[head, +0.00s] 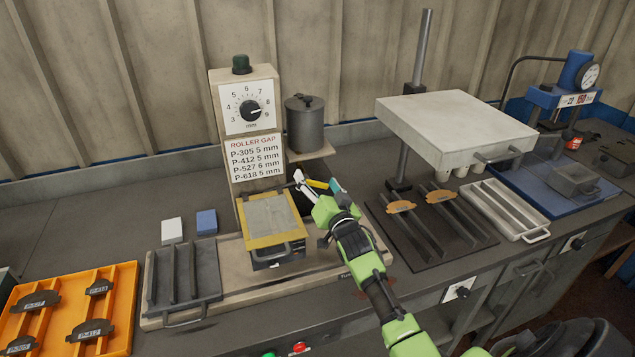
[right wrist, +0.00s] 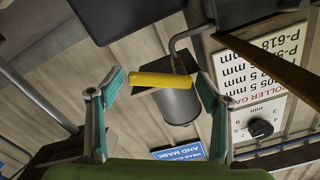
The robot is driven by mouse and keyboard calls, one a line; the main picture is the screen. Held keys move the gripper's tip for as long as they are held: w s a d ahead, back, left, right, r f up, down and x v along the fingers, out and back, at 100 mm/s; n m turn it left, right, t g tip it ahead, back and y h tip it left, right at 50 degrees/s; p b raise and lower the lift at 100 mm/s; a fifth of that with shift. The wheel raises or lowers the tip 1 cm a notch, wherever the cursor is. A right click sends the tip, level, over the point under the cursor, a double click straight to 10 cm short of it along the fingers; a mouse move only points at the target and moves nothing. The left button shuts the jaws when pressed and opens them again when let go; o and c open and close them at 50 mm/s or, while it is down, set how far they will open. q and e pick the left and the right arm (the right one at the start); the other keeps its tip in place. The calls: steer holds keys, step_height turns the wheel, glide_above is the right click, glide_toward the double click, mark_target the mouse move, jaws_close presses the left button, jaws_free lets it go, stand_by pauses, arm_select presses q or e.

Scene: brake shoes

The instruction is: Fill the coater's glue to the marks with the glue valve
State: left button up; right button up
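The coater (head: 247,140) stands at the back, with a dial, a roller-gap card and a grey glue pot (head: 305,128) on a side bracket. The pot also shows in the right wrist view (right wrist: 180,107). The glue valve's yellow handle (right wrist: 160,80) lies between the fingers of my right gripper (right wrist: 160,92); it also shows in the head view (head: 318,184). The right gripper is open, with gaps visible on both sides of the handle. A yellow-framed bed (head: 270,240) sits below the pot, front left. Its glue level and marks cannot be made out. My left gripper is out of view.
A dark slotted tray (head: 183,285) and an orange tray (head: 125,310) of labelled shoes lie left. A dark rack (head: 412,252) with two orange-brown shoes, a pale press block (head: 455,125) and a metal tray (head: 505,210) stand right. Two small blocks lie behind the dark tray.

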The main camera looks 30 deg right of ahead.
steer(key=v, duration=1.2)
